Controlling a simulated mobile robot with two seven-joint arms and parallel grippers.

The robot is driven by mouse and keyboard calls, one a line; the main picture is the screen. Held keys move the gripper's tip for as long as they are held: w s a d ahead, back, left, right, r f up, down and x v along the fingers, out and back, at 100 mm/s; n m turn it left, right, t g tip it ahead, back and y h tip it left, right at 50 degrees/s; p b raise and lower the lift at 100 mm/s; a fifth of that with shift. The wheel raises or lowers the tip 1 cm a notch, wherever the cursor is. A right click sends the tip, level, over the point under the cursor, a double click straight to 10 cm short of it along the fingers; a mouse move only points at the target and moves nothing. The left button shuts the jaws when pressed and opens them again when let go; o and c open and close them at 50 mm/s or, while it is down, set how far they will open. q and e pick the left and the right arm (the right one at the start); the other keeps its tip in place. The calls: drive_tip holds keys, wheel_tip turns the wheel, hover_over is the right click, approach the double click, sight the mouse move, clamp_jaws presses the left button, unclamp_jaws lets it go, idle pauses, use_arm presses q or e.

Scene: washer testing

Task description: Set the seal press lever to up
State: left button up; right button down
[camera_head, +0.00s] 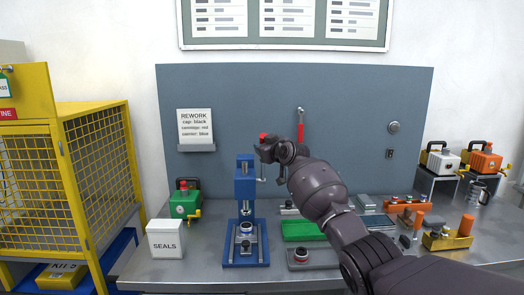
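The blue seal press (246,190) stands on the grey bench, left of the middle. A red knob (263,136) shows at the upper right of the press, just above my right gripper (267,151). It may be the end of the press lever; the rest of the lever is hidden by the gripper. My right gripper is dark and small here, close to the knob. I cannot tell whether its fingers touch or grip the knob. A round part (246,228) sits on the press base. My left gripper is not in view.
A red-handled tool (300,126) hangs on the backboard behind my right wrist. A green device (185,201) and a SEALS box (165,239) stand left of the press. A green tray (303,230) lies to its right. A yellow cage (98,165) stands at the left.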

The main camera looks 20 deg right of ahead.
drive_tip(key=shift+r, duration=0.45)
drive_tip(key=c, duration=1.3)
unclamp_jaws()
drive_tip(key=o, duration=0.5)
drive_tip(key=shift+w+f, duration=0.2)
drive_tip(key=shift+s+f, duration=0.1)
drive_tip(key=shift+s, duration=0.05)
drive_tip(key=shift+s+d, duration=0.15)
drive_tip(key=shift+s, duration=0.25)
drive_tip(key=shift+v, duration=4.9)
